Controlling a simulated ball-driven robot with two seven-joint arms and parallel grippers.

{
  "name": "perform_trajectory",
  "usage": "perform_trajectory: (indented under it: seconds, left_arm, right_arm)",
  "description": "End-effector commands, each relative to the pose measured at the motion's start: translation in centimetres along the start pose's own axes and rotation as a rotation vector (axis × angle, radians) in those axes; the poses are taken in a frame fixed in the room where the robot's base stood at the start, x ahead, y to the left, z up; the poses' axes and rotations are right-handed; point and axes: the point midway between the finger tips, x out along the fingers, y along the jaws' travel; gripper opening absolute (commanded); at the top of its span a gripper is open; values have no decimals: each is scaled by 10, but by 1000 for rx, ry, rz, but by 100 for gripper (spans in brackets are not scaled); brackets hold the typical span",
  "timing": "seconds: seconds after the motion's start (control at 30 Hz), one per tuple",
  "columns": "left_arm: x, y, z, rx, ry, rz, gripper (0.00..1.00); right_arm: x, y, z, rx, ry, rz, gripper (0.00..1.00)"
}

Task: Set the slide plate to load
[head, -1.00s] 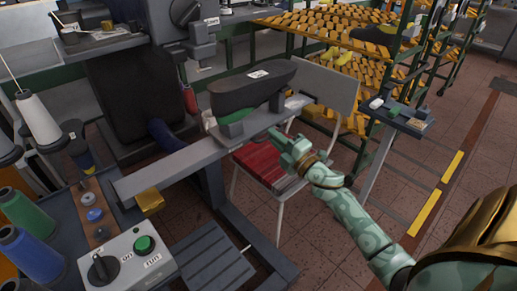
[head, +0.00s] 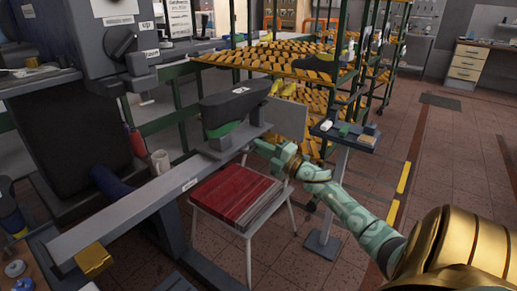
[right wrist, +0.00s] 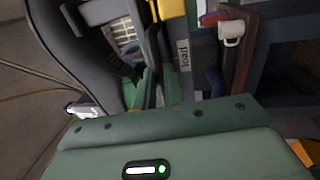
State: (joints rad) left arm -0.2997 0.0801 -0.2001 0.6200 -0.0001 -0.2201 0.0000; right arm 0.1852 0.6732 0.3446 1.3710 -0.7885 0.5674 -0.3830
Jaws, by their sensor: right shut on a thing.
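A dark shoe last (head: 240,103) with a green underside sits at the right end of a long grey rail (head: 130,210). The slide plate (head: 216,150) is under the last and mostly hidden. A small white label (head: 190,184) on the rail shows to the left of it; in the right wrist view this label (right wrist: 183,55) reads "load". My right gripper (head: 254,147) is beside the plate, below the last, shut on what looks like the plate's edge or grip. Its green fingers (right wrist: 143,92) show close together in the right wrist view; the held part is mostly hidden. My left gripper is out of view.
A dark machine (head: 85,120) and a white mug (head: 160,162) are left.

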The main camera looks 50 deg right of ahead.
Motion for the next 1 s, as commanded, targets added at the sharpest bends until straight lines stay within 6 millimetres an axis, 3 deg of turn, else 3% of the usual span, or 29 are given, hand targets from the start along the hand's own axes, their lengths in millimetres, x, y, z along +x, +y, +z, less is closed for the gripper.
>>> perform_trajectory:
  seconds: [0.2, 0.23, 0.3, 0.67, 0.77, 1.0]
  left_arm:
    - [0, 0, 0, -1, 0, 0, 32]
    - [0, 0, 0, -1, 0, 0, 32]
    - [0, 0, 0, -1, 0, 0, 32]
    - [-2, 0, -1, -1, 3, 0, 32]
    - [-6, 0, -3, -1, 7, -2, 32]
    - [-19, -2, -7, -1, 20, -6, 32]
  right_arm:
    - [0, 2, 4, -5, -10, 1, 0]
    - [0, 2, 4, -5, -10, 1, 19]
    - [0, 2, 4, -5, -9, 1, 32]
    - [-7, 1, 2, -1, -5, 0, 32]
    - [-22, 2, 2, 0, -6, -1, 32]
    - [-87, 3, 2, 0, -8, -1, 32]
